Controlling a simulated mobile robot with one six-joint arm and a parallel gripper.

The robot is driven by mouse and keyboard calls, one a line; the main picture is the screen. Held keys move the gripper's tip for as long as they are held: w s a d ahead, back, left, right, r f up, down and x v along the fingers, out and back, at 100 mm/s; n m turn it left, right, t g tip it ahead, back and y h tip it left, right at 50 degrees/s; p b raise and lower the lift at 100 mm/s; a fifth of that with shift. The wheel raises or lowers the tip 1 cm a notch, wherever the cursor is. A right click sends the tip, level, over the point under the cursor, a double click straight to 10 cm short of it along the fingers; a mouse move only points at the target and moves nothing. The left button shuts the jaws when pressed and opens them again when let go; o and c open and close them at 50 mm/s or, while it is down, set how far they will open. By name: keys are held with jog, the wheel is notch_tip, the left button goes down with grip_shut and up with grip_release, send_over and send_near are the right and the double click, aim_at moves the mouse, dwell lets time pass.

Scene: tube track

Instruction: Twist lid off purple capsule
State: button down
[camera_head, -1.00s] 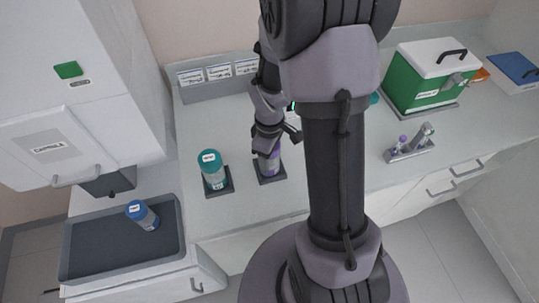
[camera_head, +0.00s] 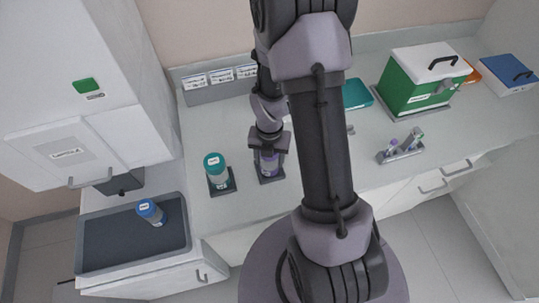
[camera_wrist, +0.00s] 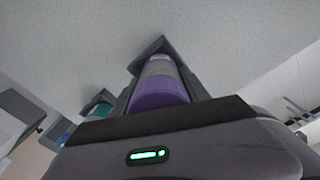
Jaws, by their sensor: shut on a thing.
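The purple capsule (camera_head: 269,163) stands upright in a dark square holder (camera_head: 270,178) on the counter. It also shows in the wrist view (camera_wrist: 160,92), with its purple lid nearest the camera and a grey body behind. My gripper (camera_head: 268,150) points down over the capsule and is shut on its lid. In the wrist view my gripper (camera_wrist: 158,108) lies across the near end of the lid and hides part of it. I see no gap between lid and body.
A teal capsule (camera_head: 216,172) stands in a holder just left. A blue capsule (camera_head: 150,211) is in the dark tray (camera_head: 100,262) by the white cabinet. A green box (camera_head: 413,85), a teal item (camera_head: 357,94) and a small rack (camera_head: 402,152) stand right.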

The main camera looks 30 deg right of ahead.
jog(key=shift+c, duration=2.3)
grip_release()
